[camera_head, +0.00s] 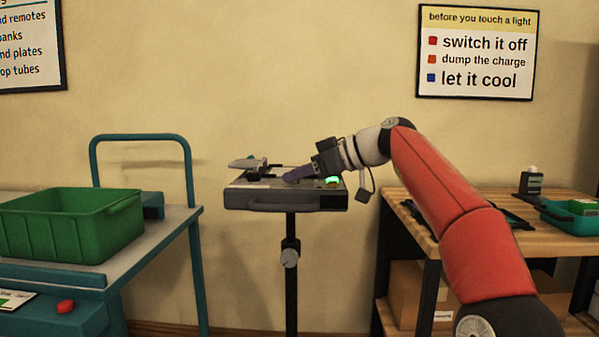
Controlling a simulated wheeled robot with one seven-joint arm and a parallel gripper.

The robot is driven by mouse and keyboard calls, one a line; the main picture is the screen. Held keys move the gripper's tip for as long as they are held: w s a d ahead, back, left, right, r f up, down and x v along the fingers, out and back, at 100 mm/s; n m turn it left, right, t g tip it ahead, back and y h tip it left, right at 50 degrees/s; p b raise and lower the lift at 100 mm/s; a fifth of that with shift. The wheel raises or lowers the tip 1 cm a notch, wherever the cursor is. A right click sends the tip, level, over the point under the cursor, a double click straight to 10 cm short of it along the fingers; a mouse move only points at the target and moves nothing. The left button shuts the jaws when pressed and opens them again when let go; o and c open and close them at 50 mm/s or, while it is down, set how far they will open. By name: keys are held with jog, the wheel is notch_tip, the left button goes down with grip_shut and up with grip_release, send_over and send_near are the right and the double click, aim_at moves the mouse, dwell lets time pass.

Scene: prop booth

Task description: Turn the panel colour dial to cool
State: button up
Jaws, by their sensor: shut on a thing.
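The grey panel (270,200) lies flat, face up, on top of a black stand. My gripper (288,178) reaches in from the right, tilted down, with its fingertips at the panel's top face. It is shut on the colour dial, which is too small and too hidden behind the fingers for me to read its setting. A small green light (333,180) glows at the right end of the panel.
A green crate (70,225) sits on a teal cart (175,222) at left. A wooden bench (470,240) at right holds a teal tray (570,222) and a small dark device (531,183). Cardboard boxes stand below it. Open floor surrounds the stand.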

jog(key=o, duration=1)
jog(key=v, duration=0.7)
jog(key=shift+s+d+r, duration=0.1)
jog(key=shift+d, duration=0.25)
